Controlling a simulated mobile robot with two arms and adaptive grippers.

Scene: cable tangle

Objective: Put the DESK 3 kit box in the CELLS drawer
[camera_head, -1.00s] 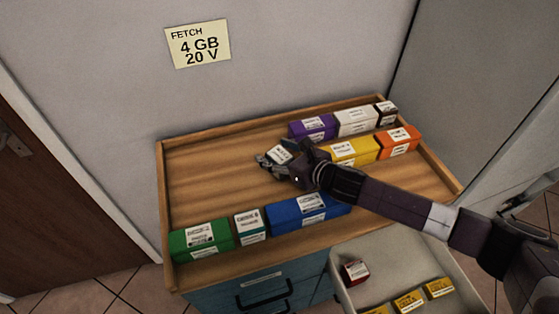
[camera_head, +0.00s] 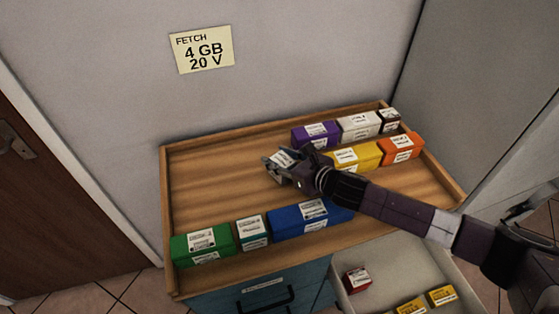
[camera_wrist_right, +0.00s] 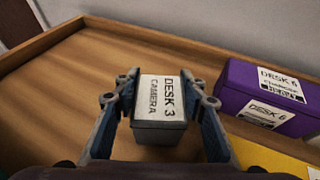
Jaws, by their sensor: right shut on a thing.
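The DESK 3 box (camera_wrist_right: 158,105) is a small grey box with a white label reading DESK 3 CAMERA. My right gripper (camera_wrist_right: 160,108) is shut on it, with a finger on each side, over the wooden tray top. In the head view the right gripper (camera_head: 283,163) with the box label (camera_head: 282,158) is left of the yellow box. My left gripper is not in view.
On the wooden tray (camera_head: 215,182) stand a purple box (camera_head: 316,134), a white box (camera_head: 360,124), a yellow box (camera_head: 357,156), an orange box (camera_head: 402,148), and green and blue (camera_head: 304,216) boxes in front. A raised rim surrounds it. A blue shut drawer (camera_head: 262,291) is below.

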